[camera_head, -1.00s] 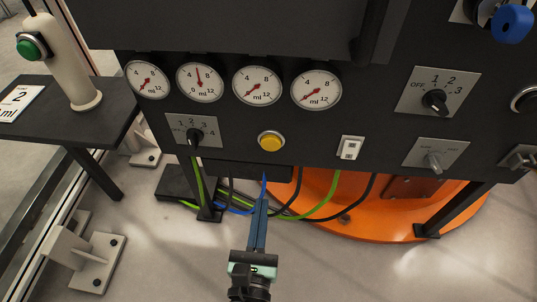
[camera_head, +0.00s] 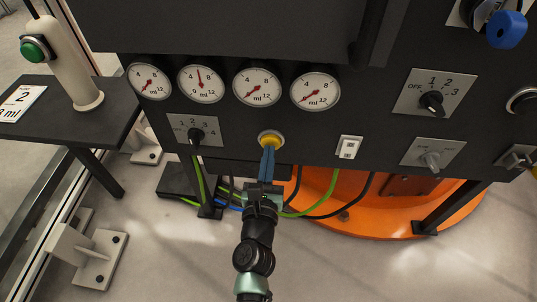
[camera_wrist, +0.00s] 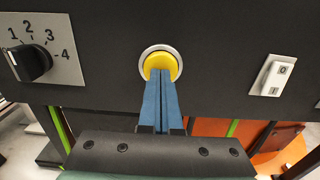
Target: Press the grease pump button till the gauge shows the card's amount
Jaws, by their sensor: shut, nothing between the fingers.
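The yellow round button (camera_head: 271,138) sits in a pale ring on the dark panel. My gripper (camera_head: 268,150) is shut and empty, its blue fingertips at the button's lower part. In the wrist view the tips (camera_wrist: 161,75) overlap the button (camera_wrist: 160,63); I cannot tell whether they press it. Several round ml gauges stand above. The second gauge's (camera_head: 201,84) needle points nearly straight up, between 4 and 8. The card (camera_head: 20,102) shows a 2 and an ml amount, cut off at the picture's left edge.
A black selector knob (camera_head: 196,136) marked 1 to 4 is left of the button. A white rocker switch (camera_head: 348,147) is to its right. Another selector (camera_head: 432,100) and a lever (camera_head: 430,160) lie farther right. A green button (camera_head: 32,50) tops a pale post on the side table.

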